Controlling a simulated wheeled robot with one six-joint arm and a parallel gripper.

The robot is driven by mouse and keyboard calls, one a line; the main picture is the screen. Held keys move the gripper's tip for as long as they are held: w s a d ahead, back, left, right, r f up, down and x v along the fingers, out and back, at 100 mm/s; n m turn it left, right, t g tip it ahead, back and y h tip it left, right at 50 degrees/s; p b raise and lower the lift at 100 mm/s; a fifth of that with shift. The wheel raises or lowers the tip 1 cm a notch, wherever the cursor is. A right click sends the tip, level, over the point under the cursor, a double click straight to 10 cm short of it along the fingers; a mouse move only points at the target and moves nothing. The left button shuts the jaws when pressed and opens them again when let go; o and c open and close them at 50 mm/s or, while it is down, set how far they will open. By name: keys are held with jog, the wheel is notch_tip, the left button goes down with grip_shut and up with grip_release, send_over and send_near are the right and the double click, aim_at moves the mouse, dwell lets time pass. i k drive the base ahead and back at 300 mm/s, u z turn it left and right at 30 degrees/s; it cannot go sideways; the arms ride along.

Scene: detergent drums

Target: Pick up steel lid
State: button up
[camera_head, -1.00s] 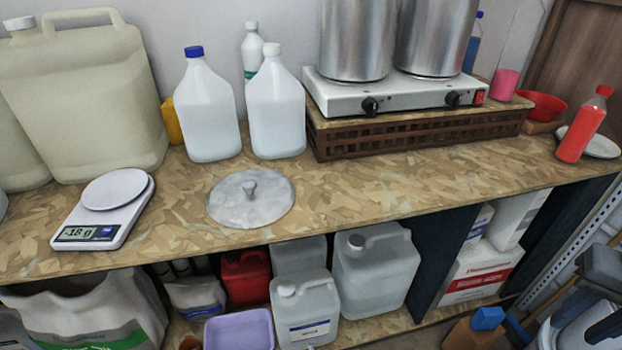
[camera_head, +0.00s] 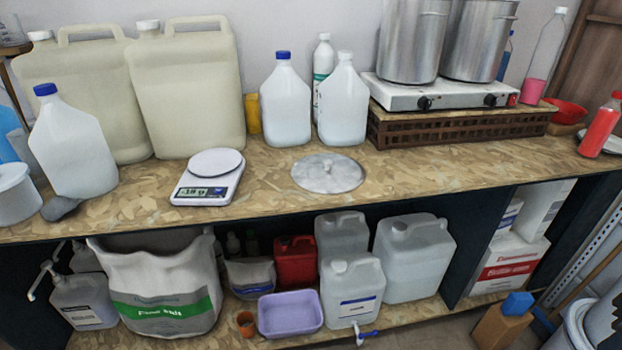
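The steel lid (camera_head: 328,174) is a round, flat grey disc with a small knob at its middle. It lies flat, knob up, on the chipboard worktop (camera_head: 420,168). It sits to the right of the kitchen scale and in front of the white jugs, apart from both. My gripper is not in view.
A kitchen scale (camera_head: 209,177) stands left of the lid. White jugs (camera_head: 343,105) stand behind it. A hotplate (camera_head: 430,92) with two steel pots (camera_head: 412,42) sits on a brown crate (camera_head: 460,130) at right. Worktop right of the lid is clear. A shelf below holds canisters (camera_head: 415,258).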

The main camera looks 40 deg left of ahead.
aim_at(321, 173)
jog(key=u, duration=1.7)
jog(key=i, duration=0.55)
